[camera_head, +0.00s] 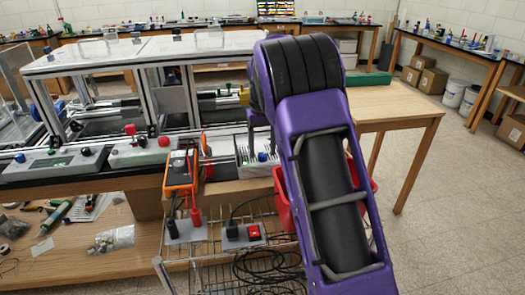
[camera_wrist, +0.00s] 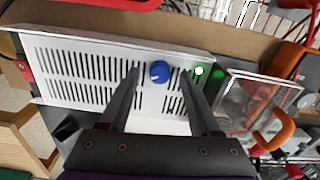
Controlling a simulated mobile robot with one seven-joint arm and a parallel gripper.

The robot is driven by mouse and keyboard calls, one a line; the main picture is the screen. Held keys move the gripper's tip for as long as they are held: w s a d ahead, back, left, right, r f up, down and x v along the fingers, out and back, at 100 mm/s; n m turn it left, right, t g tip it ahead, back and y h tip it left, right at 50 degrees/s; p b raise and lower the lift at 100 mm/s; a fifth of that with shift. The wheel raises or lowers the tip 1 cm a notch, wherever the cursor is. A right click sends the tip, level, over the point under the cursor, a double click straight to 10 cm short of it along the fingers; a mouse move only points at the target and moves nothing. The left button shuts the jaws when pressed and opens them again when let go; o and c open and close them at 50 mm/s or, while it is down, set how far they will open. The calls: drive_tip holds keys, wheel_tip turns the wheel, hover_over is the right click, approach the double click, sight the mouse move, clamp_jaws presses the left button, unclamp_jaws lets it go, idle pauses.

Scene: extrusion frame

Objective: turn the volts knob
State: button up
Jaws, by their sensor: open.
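A blue round knob with a light pointer mark (camera_wrist: 159,72) stands on a white slotted panel (camera_wrist: 60,92) in the wrist view. No label is readable, so I cannot confirm it is the volts knob. My gripper (camera_wrist: 158,84) is open and empty, with one dark finger on each side of the knob in the picture. I cannot tell whether the fingers touch it or how far above the panel they are. In the head view, a blue knob (camera_head: 262,157) shows on a slotted unit (camera_head: 243,158) beside my purple arm. My gripper is hidden there.
A lit green lamp (camera_wrist: 200,71) sits right of the knob. A clear box (camera_wrist: 262,98) and an orange handle (camera_wrist: 278,133) are close by on the right. In the head view, an orange meter (camera_head: 181,172) stands left of the slotted unit, and a red bin (camera_head: 284,200) is below.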

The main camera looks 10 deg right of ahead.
drive_tip(key=shift+f, duration=0.5)
clamp_jaws()
